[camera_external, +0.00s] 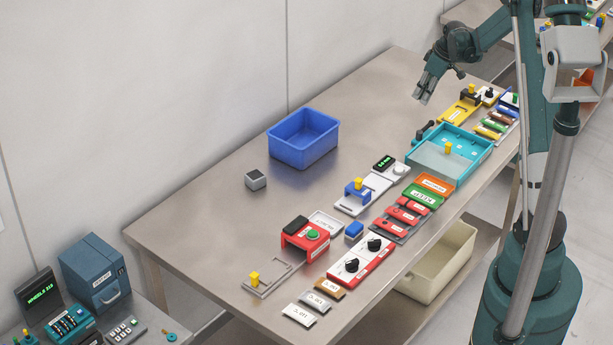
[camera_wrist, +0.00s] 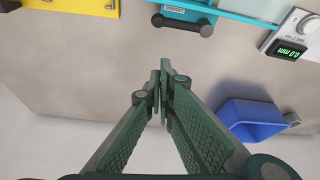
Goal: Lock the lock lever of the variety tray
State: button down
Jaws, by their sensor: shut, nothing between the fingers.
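The variety tray looks to be the teal tray (camera_external: 475,160) with a clear grey cover and a yellow knob, at the right of the bench in the external view. Its edge shows at the top of the wrist view (camera_wrist: 245,15). A dark lever with rounded ends (camera_external: 425,131) sits on a teal bracket at the tray's far-left corner. The lever also shows in the wrist view (camera_wrist: 182,25), lying across below a small white label too small to read surely. My gripper (camera_external: 422,99) is shut and empty above the bench, apart from the lever. Its fingertips (camera_wrist: 161,78) point towards the lever.
A blue bin (camera_external: 303,139) and a small grey cube (camera_external: 255,179) stand on the left part of the bench. A yellow fixture (camera_external: 459,112) is beside the tray. A gauge with a green display (camera_external: 385,163) is on its other side. Bare bench lies between bin and tray.

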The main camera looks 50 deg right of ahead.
jog(key=shift+v, duration=1.55)
jog(key=shift+a, duration=0.1)
jog(key=s+a+r+b, duration=0.15)
jog(key=a+r, duration=0.35)
jog(key=a, duration=0.6)
jog(key=s+a+r+t+h, duration=0.1)
jog(key=s+a+r, duration=0.3)
jog(key=a, duration=0.6)
jog(key=s+a+r, duration=0.2)
jog(key=a+r, duration=0.4)
jog(key=a, duration=0.5)
jog(key=s+a+f+m+t+b, duration=0.1)
jog(key=s+a+f+t+b, duration=0.1)
jog(key=s+a, duration=1.7)
jog(key=shift+a+f+m, duration=0.15)
jog(key=shift+a+m, duration=0.15)
jog(key=shift+a, duration=0.25)
